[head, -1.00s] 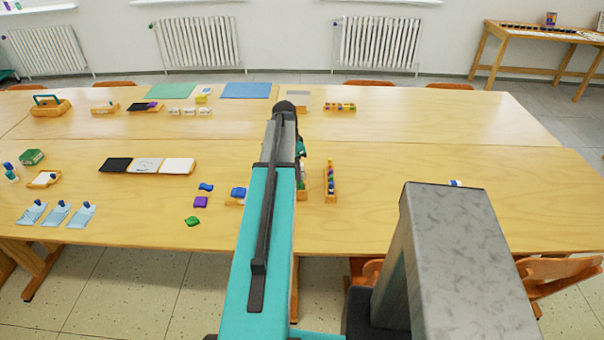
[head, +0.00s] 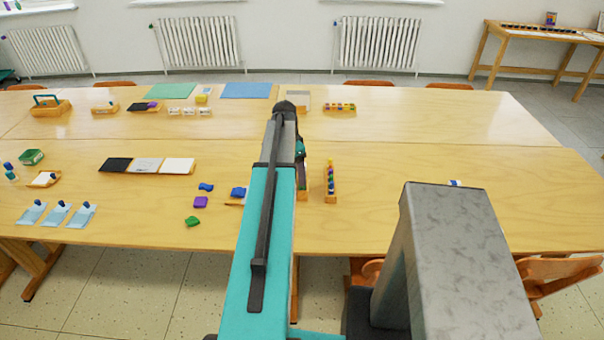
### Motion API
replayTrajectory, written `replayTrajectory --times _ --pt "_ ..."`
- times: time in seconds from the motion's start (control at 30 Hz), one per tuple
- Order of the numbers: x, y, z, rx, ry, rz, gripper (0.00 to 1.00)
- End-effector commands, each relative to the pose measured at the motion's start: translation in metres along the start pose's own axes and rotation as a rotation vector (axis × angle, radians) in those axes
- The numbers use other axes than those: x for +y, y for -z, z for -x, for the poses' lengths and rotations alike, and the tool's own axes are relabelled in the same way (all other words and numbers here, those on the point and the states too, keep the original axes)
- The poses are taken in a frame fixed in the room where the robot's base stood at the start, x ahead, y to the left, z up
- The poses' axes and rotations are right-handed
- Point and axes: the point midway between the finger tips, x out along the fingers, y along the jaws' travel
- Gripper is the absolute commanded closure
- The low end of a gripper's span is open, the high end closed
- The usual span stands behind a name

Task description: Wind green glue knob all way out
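I cannot pick out a green glue knob for certain. A narrow wooden rack (head: 330,196) with several small coloured pieces stands on the near table, just right of my arm. A second wooden holder (head: 304,193) is mostly hidden behind my arm, so what it holds is unclear. My arm reaches forward over the table, and its wrist end is beside these holders. My gripper is hidden behind the arm, and I cannot see what it touches.
Left of my arm lie blue, purple and green small pieces (head: 193,221), and a black, grey and white tray row (head: 146,165). A rack of coloured blocks (head: 339,106) stands farther back. The table (head: 440,160) is mostly clear to the right.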

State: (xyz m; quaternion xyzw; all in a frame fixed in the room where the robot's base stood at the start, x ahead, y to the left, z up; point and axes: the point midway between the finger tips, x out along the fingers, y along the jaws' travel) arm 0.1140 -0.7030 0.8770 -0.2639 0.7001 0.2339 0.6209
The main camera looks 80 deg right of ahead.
Motion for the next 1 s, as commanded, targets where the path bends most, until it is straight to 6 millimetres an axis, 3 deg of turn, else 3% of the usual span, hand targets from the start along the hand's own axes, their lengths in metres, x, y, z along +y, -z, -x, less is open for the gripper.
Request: replayTrajectory --times 0.37,1.0 --pt "0.000 0.000 0.002 0.000 0.000 0.000 0.30" --pt "0.000 0.004 0.027 0.001 0.001 0.000 0.30"
